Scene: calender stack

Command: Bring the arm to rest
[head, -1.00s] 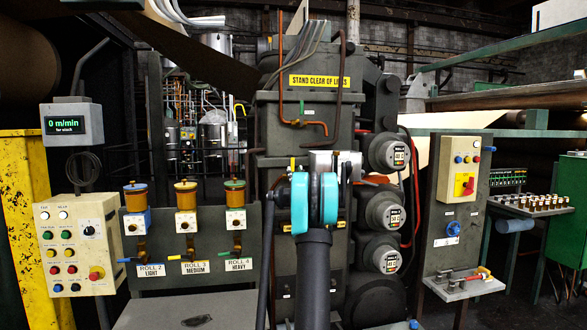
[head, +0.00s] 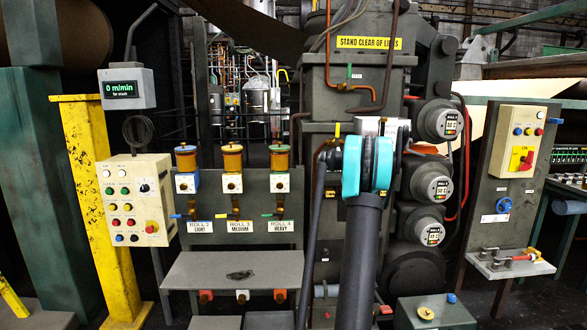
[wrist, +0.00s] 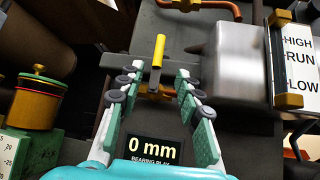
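My gripper (wrist: 158,75) shows in the wrist view with its two white and teal fingers apart, grey pads at the tips, and nothing held between them. A yellow-handled lever (wrist: 159,50) stands just beyond and between the fingertips; I cannot tell whether they touch. Below it, a display (wrist: 154,150) reads 0 mm, bearing play. In the head view my arm reaches up and forward to the machine stack, with its teal joint in front of it. The gripper's fingers are hidden there behind the arm.
Left of the arm is a panel with several oil cups (head: 232,158) over a grey shelf (head: 232,270). Farther left are a button box (head: 134,200) and a yellow post (head: 85,180). Right are round gauges (head: 437,120) and a switch panel (head: 515,140).

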